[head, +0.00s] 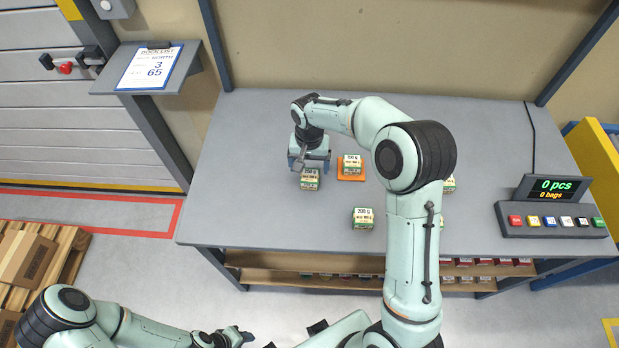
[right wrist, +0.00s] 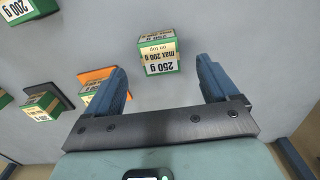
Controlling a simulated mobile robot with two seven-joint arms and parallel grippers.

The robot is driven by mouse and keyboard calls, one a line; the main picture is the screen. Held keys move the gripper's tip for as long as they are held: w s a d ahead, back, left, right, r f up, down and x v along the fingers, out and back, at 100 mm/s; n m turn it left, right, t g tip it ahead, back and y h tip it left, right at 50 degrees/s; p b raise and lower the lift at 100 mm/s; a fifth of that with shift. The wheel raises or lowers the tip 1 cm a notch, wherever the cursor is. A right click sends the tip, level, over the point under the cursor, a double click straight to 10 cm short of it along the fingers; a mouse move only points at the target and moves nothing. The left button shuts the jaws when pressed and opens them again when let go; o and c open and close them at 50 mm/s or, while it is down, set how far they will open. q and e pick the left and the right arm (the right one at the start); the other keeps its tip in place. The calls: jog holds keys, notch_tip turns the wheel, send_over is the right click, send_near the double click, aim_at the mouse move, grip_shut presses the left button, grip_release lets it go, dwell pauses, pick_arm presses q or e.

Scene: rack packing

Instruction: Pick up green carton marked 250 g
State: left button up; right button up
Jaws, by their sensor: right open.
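The green carton marked 250 g (right wrist: 160,55) stands on the table, with a cream label that also reads max 200 g on top. In the head view this carton (head: 310,181) is just in front of my right gripper (head: 308,163). In the right wrist view my right gripper (right wrist: 161,76) is open and empty. The carton lies beyond its fingertips, between their lines, and no contact shows. My left gripper (head: 236,338) is low at the bottom edge of the head view, and its fingers are too small to read.
A similar carton (head: 352,163) stands on an orange mat (head: 345,176) to the right. A 200 g carton (head: 362,218) is nearer the front edge, and another (head: 449,184) is partly behind my right arm. A counter console (head: 550,220) is at the right. The table's left side is clear.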

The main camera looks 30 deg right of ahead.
aim_at(310, 174)
jog(key=f, duration=0.6)
jog(key=shift+w+d+f, duration=0.3)
jog(key=shift+w, duration=0.1)
jog(key=shift+s, duration=0.1)
jog(key=c, duration=1.2)
jog(key=shift+r, duration=0.15)
